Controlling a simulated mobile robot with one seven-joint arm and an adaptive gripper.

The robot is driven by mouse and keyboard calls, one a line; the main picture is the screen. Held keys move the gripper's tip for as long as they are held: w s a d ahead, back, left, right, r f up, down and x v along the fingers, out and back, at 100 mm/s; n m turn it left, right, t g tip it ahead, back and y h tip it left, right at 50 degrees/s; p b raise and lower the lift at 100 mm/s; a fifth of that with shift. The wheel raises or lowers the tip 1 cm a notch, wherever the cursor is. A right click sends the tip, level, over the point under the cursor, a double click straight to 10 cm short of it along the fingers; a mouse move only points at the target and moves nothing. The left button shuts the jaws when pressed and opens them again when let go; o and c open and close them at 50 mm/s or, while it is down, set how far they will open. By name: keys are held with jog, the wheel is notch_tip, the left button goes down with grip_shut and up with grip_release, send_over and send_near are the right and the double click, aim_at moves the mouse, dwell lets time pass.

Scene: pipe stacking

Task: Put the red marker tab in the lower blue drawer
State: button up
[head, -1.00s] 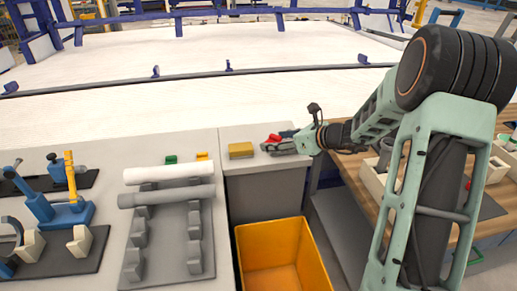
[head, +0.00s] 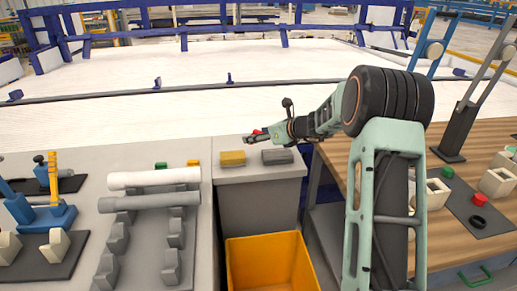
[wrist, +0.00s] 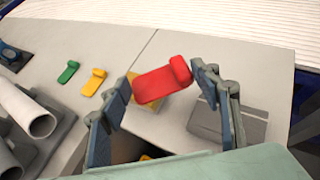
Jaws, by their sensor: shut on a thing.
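My gripper (head: 253,137) is shut on the red marker tab (wrist: 162,81), which sits between the two fingers in the wrist view. The tab is a flat red piece with a raised end. It shows as a small red spot (head: 257,131) at my gripper in the head view. My gripper holds it above the far part of the grey counter, beyond a yellow block (head: 232,158) and a dark grey block (head: 277,156). A blue-grey drawer front with a green handle (head: 477,279) shows partly at bottom right; I cannot tell whether it is the lower drawer.
A green tab (head: 160,165) and a yellow tab (head: 193,162) lie beyond two pipes (head: 153,179) on a grey rack. An orange bin (head: 270,265) stands below the counter. The wooden bench (head: 400,185) at right holds a dark stand (head: 458,130) and pale blocks.

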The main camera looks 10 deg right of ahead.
jog(key=w+f, duration=0.2)
jog(key=w+d+f, duration=0.1)
jog(key=w+f, duration=0.1)
jog(key=w, duration=0.1)
jog(key=w+f, duration=0.3)
jog(key=shift+d, duration=0.3)
jog(key=shift+w+f, duration=0.3)
jog(key=shift+f, duration=0.05)
jog(key=shift+f+b, duration=0.35)
jog(key=shift+f, duration=1.1)
jog(key=shift+f, duration=0.1)
jog(key=shift+f, duration=0.15)
jog(key=o, duration=0.7)
jog(key=shift+c, duration=0.2)
